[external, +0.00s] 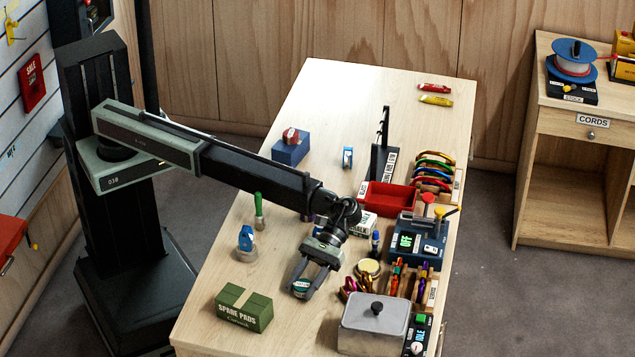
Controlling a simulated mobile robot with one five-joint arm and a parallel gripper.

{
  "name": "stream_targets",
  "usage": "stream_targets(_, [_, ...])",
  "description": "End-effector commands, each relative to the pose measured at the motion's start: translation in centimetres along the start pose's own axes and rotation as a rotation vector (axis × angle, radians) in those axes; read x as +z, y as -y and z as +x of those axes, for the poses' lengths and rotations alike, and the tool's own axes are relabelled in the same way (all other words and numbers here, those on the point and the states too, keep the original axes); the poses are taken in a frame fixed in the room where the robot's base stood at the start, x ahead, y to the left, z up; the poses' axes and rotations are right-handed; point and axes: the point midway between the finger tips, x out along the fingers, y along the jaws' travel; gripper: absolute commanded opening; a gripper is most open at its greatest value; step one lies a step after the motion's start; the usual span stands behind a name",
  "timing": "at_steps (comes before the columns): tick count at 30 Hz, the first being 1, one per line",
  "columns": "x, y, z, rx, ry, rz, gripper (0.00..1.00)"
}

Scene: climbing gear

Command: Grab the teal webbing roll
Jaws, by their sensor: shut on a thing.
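My gripper (303,282) is low over the front part of the wooden table (300,110), pointing down toward the front left. It is shut on a small roll with a teal and white face, the teal webbing roll (301,287), which shows between the fingertips. The fingers hide part of the roll. I cannot tell whether the roll touches the table top or is slightly above it.
A green spare pads box (244,308) is left of my gripper. A grey lidded box (374,322) stands to the right, near racks of coloured carabiners. A blue item (246,238) and green brush (259,211) stand behind left. A red tray (388,199) is farther back.

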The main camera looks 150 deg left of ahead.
Motion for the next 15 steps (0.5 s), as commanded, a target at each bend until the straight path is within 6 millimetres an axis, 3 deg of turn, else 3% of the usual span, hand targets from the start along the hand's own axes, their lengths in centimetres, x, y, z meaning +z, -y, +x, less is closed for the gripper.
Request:
stream_targets(10, [6.8, 0.0, -2.8, 0.0, 0.0, 0.0, 0.03])
stream_targets(15, [8.8, 0.0, -3.6, 0.0, 0.0, 0.0, 0.03])
